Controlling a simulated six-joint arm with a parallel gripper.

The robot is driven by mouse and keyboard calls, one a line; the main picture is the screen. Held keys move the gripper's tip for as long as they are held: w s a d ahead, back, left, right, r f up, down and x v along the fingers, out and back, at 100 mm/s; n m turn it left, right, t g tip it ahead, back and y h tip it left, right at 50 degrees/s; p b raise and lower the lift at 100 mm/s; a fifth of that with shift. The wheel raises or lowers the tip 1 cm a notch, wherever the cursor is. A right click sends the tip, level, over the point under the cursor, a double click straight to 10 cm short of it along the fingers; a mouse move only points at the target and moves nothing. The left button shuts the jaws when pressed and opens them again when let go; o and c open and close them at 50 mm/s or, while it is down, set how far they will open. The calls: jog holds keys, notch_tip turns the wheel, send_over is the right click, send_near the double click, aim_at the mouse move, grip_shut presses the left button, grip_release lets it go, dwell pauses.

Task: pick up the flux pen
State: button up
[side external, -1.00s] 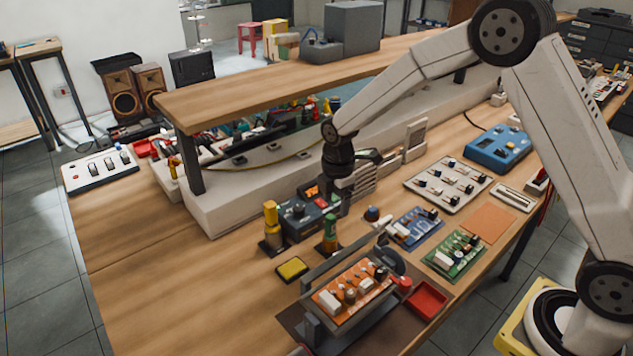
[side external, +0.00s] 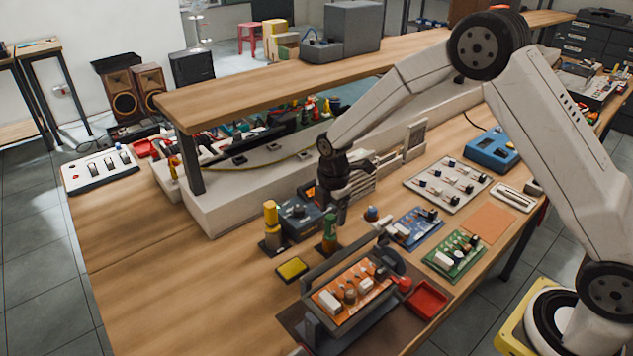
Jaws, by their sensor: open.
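A slim upright pen-like thing with a green upper part and a brown lower part (side external: 330,232) stands in a small dark base on the wooden bench. It looks like the flux pen, but I cannot read any label. A similar yellow-topped upright thing (side external: 270,222) stands in its own dark base to the left. My gripper (side external: 341,217) points down, just right of and close to the top of the green one. My gripper is open, and nothing shows in it. I cannot tell whether a finger touches the pen.
A dark station box (side external: 299,217) sits behind the pens, partly hidden by my gripper. A yellow sponge tray (side external: 292,269) lies in front. A holder with an orange board (side external: 350,291) stands front right, near a blue board (side external: 415,228).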

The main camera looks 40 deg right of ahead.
aim_at(330, 231)
jog(key=shift+w+a+f, duration=0.1)
jog(key=shift+f, duration=2.35)
jog(key=shift+c, duration=0.2)
grip_shut()
